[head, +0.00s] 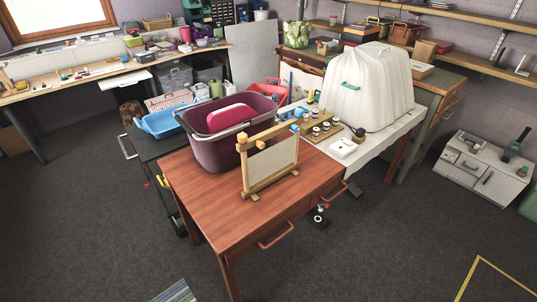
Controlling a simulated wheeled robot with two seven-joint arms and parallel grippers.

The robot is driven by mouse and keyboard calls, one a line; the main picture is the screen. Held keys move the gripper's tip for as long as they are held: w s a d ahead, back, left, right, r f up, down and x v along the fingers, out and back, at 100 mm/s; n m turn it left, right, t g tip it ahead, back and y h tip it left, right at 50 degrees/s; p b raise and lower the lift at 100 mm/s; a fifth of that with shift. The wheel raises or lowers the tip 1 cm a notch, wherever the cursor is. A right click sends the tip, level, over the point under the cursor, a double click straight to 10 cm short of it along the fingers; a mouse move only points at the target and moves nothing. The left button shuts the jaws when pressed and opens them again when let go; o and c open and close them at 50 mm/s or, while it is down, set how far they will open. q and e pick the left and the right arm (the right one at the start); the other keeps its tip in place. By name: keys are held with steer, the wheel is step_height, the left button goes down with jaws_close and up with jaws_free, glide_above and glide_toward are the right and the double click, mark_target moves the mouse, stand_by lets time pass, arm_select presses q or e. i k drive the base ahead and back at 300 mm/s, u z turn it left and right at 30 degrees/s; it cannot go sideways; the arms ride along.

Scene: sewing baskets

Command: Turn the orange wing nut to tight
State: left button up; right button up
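A wooden frame (246,180) holding a pale panel (272,163) stands upright on the reddish-brown wooden table (215,205). Neither of my grippers shows in the head view.
A large purple basket (212,150) stands right behind the frame. A white-draped table (390,125) with a covered dome (368,85) and a wooden spool rack (318,133) adjoins at the back right. The table's front left is clear, with open floor (370,250) around.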

mark_target(260, 144)
steer(key=z, duration=0.05)
steer(key=k, duration=1.05)
steer(key=u, duration=1.05)
steer(key=i, duration=1.35)
steer(key=z, duration=0.35)
